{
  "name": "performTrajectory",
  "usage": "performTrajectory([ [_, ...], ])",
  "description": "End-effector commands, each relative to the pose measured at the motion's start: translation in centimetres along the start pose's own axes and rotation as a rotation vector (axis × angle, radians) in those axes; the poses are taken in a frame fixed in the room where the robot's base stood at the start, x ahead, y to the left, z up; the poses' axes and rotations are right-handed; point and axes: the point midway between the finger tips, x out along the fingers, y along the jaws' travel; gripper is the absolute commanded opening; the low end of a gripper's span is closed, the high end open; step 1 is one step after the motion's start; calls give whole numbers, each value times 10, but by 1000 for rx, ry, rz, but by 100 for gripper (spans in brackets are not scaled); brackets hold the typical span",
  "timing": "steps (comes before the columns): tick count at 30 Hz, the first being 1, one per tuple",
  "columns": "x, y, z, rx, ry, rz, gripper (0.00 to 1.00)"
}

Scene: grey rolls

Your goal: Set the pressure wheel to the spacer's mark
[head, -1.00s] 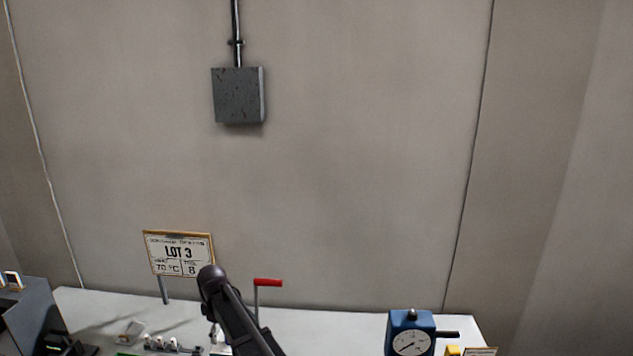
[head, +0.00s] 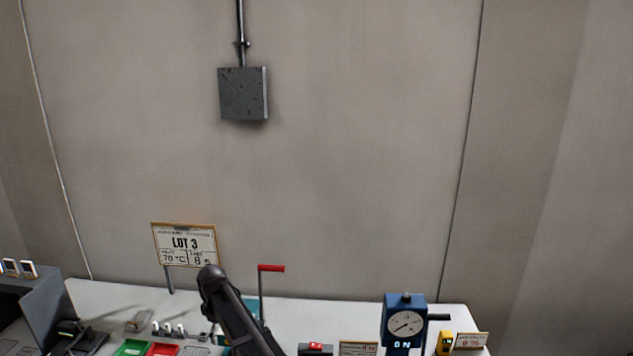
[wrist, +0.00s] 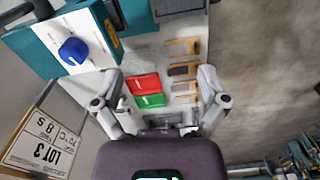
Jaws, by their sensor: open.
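In the head view a blue gauge unit (head: 390,325) with a round white dial (head: 405,324) and a dark side handle stands at the right of the bench. In the wrist view a blue knob (wrist: 74,51) sits on a white panel of a teal machine (wrist: 25,47). I cannot tell which part is the pressure wheel, nor make out a spacer or its mark. My gripper (wrist: 160,86) is open and empty, its fingers spread above the bench. The knob lies beyond its left finger, apart from it.
Green (head: 131,347) and red (head: 163,349) trays lie on the bench. The LOT 3 sign (head: 185,243) stands behind them. A red-handled lever (head: 271,268) rises near mid-bench. A small yellow item (head: 444,343) and a card (head: 471,341) are beside the gauge. Wood-coloured pieces (wrist: 182,47) show in the wrist view.

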Motion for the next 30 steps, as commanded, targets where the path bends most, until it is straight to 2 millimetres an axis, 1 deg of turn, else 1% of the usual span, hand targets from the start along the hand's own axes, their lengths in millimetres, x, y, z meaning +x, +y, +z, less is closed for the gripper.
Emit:
performTrajectory([
  [1, 3, 1, 8, 15, 0, 0, 93],
  [5, 7, 4, 20, 46, 0, 0, 93],
  [10, 14, 8, 42, 99, 0, 0, 93],
  [14, 22, 12, 66, 156, 0, 0, 93],
  [17, 29, 14, 88, 211, 0, 0, 93],
  [20, 38, 16, 116, 278, 0, 0, 93],
  [23, 51, 17, 151, 367, -1, 0, 93],
  [24, 56, 17, 168, 408, -1, 0, 93],
  [26, 65, 16, 194, 478, -1, 0, 93],
  [27, 71, 15, 212, 524, -1, 0, 93],
  [29, 79, 12, 237, 593, -1, 0, 93],
  [30, 85, 10, 253, 637, -1, 0, 93],
])
